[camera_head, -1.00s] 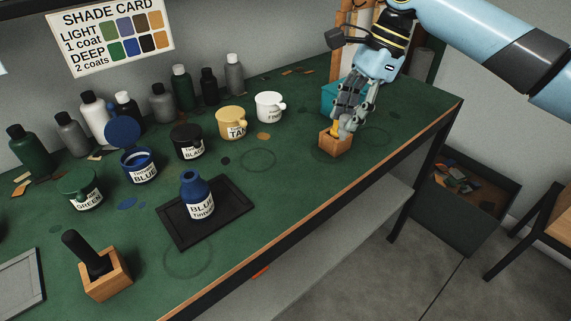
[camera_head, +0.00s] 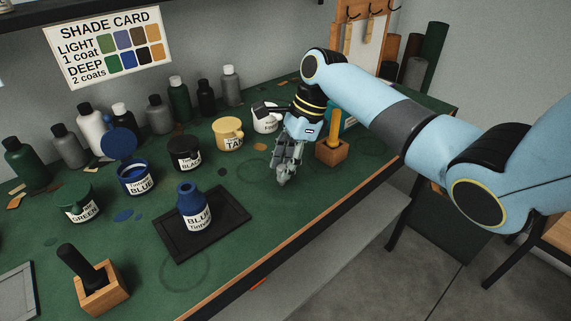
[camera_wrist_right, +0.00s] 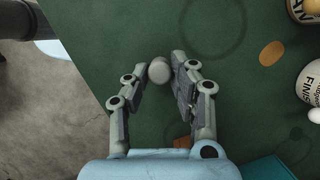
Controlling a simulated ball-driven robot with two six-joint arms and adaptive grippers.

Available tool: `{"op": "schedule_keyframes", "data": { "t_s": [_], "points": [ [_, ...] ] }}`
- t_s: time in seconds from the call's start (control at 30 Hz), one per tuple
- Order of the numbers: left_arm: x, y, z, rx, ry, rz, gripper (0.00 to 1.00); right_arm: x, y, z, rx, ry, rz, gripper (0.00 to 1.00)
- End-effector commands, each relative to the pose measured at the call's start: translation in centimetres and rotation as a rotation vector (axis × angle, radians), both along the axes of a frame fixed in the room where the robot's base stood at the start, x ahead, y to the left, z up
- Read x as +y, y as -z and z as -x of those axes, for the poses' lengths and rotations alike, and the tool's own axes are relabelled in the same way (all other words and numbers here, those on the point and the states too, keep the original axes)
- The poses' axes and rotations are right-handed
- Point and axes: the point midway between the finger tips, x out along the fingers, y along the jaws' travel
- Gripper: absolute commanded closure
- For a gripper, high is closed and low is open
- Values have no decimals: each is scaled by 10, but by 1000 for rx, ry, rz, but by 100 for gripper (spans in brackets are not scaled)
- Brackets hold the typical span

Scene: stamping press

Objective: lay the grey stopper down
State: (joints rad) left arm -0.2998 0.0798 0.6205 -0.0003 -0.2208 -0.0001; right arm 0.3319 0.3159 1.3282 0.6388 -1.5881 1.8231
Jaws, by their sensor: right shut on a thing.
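The grey stopper (camera_wrist_right: 159,71) shows in the right wrist view as a small rounded grey thing between the fingertips. My right gripper (camera_head: 287,178) is shut on it; the fingers also show in the wrist view (camera_wrist_right: 160,80). In the head view the fingers largely hide the stopper. The gripper points down over the green bench top (camera_head: 240,205), right of the dark tray and left of a small wooden block. I cannot tell whether the stopper touches the bench. My left gripper is not in view.
A blue bottle (camera_head: 194,210) stands on the dark tray (camera_head: 237,222). Tan (camera_head: 229,135), black (camera_head: 185,154) and blue (camera_head: 137,180) pots stand behind. Bench top around the gripper is mostly clear.

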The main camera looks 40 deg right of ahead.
Motion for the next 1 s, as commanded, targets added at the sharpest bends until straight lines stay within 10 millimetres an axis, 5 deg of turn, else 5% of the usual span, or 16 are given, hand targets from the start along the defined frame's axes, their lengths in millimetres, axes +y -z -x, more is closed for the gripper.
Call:
{"op": "schedule_keyframes", "data": {
  "t_s": [0.37, 0.4, 0.57, 0.87, 1.0],
  "points": [
    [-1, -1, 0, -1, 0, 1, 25, 0, 6, 0, 0, -1, 0, 100],
    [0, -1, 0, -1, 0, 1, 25, 0, 6, 0, -1, -1, 0, 74],
    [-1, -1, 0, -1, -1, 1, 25, 0, 6, 0, 0, -1, 0, 53],
    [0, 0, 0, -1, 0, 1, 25, 0, 4, 0, -1, -1, 0, 53],
    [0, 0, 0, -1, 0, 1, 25, -6, -11, 1, -3, 0, 2, 53]
  ]
}}
